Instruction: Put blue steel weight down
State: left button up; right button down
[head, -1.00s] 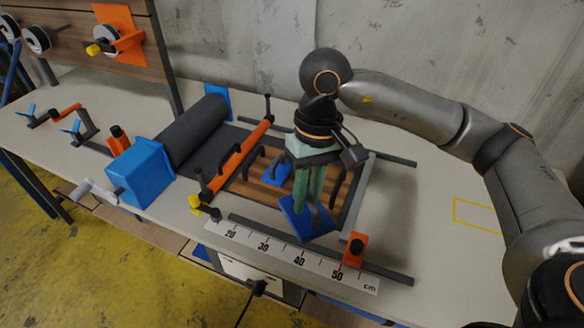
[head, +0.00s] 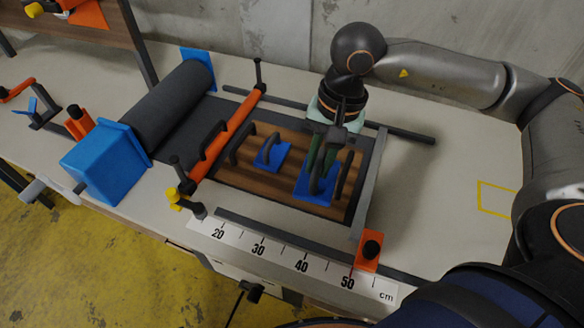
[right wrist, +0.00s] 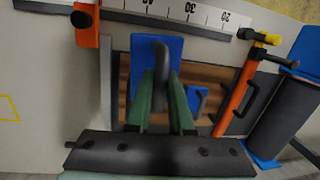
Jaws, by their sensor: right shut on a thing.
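The blue steel weight (head: 312,190) is a blue plate with a dark loop handle, at the right part of the wooden slatted board (head: 235,178). It looks level; I cannot tell whether its underside touches the board. My right gripper (head: 323,172) points down from above with its green fingers shut on the handle. In the right wrist view the weight (right wrist: 141,60) shows between and beyond the fingers (right wrist: 160,90). A smaller blue weight with a dark handle (head: 275,160) lies on the board to the left. My left gripper is not in view.
An orange clamp bar (head: 235,130) crosses the board's left side, beside a dark roll (head: 170,105) and blue block (head: 105,160). A centimetre ruler (head: 280,256) and an orange stop (head: 368,252) lie in front. Bare table with a yellow outline (head: 480,198) is at right.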

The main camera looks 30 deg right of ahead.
jog(key=shift+d+f+m, duration=0.1)
jog(key=shift+f+m, duration=0.15)
jog(key=shift+m, duration=0.05)
jog(key=shift+w+d+f, duration=0.1)
jog(key=shift+w+d, duration=0.1)
jog(key=shift+w, duration=0.1)
jog(key=shift+w+d+f+p, duration=0.4)
jog(key=shift+w+d+f, duration=0.65)
jog(key=shift+w+f, duration=0.75)
jog(key=shift+w+d+f+p, duration=0.4)
jog(key=shift+w+d+f, duration=0.65)
jog(key=shift+w+f, duration=0.75)
jog(key=shift+w+d+f+p, duration=0.4)
jog(key=shift+w+d+f, duration=0.85)
jog(key=shift+w, duration=0.95)
jog(key=f, duration=0.3)
jog(key=shift+a, duration=0.2)
